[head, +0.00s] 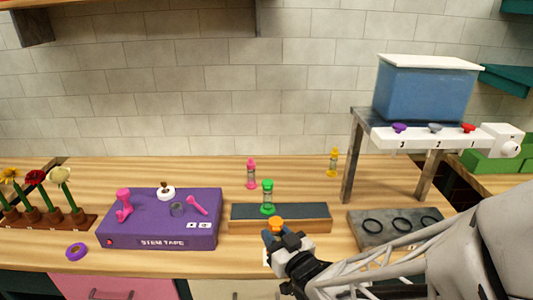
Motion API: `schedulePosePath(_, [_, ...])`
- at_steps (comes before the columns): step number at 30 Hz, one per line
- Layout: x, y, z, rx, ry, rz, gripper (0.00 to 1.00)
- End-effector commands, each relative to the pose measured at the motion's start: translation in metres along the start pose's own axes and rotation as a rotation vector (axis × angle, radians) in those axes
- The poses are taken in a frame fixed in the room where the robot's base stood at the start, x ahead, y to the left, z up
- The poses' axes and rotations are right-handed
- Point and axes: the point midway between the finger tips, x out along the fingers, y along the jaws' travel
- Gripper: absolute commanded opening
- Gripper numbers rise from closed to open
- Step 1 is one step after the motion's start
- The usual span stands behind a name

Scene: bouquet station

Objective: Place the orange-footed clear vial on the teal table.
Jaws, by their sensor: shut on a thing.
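My gripper (281,241) is shut on the orange-footed clear vial, in front of the long wooden block. Only the vial's orange end (276,224) shows clearly, above the fingers; its clear body is hidden by them. I cannot tell whether its lower end touches anything. No table that is plainly teal shows on the wooden counter.
A green-ended vial (268,197) stands close behind, at the dark-topped block (310,226). Pink (251,174) and yellow (334,162) vials stand farther back. A purple box (155,231) is left; a grey ringed slab (368,237) and tank stand (348,160) are right.

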Motion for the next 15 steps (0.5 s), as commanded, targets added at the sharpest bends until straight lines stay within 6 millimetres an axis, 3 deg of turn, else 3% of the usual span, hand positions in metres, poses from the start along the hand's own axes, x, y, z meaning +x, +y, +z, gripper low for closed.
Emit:
schedulePosePath(8, [0.003,0.007,-0.002,0.000,0.001,0.013,0.00])
schedulePosePath(15, [0.013,0.035,-0.005,0.000,0.000,0.066,0.00])
